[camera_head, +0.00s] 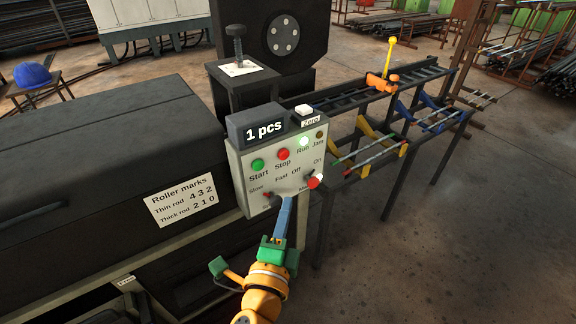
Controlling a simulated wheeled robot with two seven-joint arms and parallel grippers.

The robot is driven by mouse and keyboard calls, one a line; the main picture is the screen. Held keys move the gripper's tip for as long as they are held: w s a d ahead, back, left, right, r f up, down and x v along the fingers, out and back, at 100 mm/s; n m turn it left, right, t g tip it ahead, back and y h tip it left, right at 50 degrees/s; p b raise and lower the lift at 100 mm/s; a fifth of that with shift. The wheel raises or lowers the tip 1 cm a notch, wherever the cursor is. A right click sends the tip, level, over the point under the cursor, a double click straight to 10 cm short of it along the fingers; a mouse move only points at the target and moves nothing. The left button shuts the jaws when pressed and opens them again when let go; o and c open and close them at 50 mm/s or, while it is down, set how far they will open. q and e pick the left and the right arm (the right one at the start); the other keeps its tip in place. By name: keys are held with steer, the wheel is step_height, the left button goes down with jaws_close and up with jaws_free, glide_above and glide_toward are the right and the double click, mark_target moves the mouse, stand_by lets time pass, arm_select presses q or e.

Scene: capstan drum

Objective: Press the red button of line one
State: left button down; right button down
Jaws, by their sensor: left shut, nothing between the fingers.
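The red button (283,154) sits on the front of a pale grey control box (238,172), above the label "Stop". A green button (257,165) marked "Start" is to its left. A display (262,131) on top reads "1 pcs". My left gripper (284,204), with green parts and narrow bluish fingers, is shut and empty. It appears in front of the lower part of the box, below the red button and apart from it. It partly hides the panel's lower edge and a label there. My right gripper is not in view.
A red-and-white knob (315,181) and a small Slow/Fast knob (268,195) are low on the panel. A lit Run lamp (303,142) and white Zero button (304,109) are higher. A dark machine (90,150) stands left; a rack (375,84) extends right. Floor (460,230) lower right is clear.

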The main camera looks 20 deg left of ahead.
arm_select(q)
glide_toward(289, 154)
steer(key=w+d, duration=0.2)
steer(key=w, duration=0.1)
steer(key=w+a+p, duration=0.1)
steer(key=w+a, duration=0.1)
steer(key=shift+w+a+f, duration=0.15)
steer(key=shift+w+a, duration=0.2)
